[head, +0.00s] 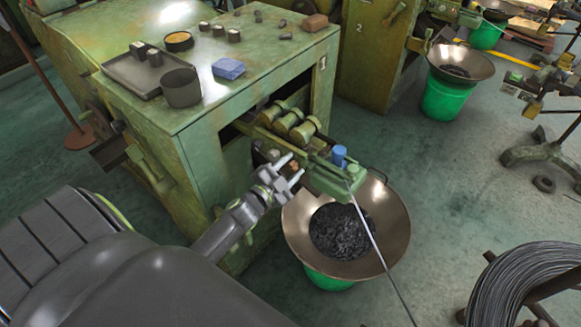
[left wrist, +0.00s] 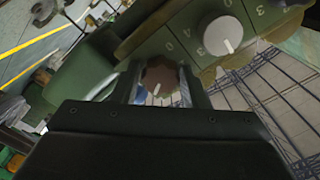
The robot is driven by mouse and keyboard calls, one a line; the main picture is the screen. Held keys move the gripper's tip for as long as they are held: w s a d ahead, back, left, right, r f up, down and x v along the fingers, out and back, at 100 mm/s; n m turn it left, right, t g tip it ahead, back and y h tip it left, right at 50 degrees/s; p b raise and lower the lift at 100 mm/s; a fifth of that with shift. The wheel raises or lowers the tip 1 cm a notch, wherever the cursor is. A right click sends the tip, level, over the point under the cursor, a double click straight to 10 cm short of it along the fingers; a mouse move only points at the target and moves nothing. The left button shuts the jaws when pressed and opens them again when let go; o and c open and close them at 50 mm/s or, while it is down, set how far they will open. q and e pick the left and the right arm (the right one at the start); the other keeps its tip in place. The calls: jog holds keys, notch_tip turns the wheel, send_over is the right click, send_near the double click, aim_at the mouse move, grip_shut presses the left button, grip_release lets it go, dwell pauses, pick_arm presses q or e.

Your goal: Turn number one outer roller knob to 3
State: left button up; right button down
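The number one machine (head: 185,135) is a green cabinet with a "1" on its top corner. Its roller unit (head: 325,178) juts out at the front. My left gripper (head: 291,168) is at this unit, fingers apart. In the left wrist view, a brown scalloped knob (left wrist: 160,78) with a pale mark lies between the fingers of my left gripper (left wrist: 160,85). Gaps seem to show on both sides, though contact is hard to judge. A grey knob (left wrist: 222,36) with a white line sits beyond on a green plate (left wrist: 170,30) with digits. My right gripper is out of view.
A wide metal bowl (head: 385,215) with dark pieces stands below the unit on a green bucket. A wire (head: 375,240) runs from the unit towards a wire coil (head: 520,290) at lower right. A tray, a can and a blue box (head: 228,68) are on the cabinet top.

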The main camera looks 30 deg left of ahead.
aim_at(290, 164)
pick_arm(q)
notch_tip(290, 164, up, 10)
jog(key=p, duration=0.8)
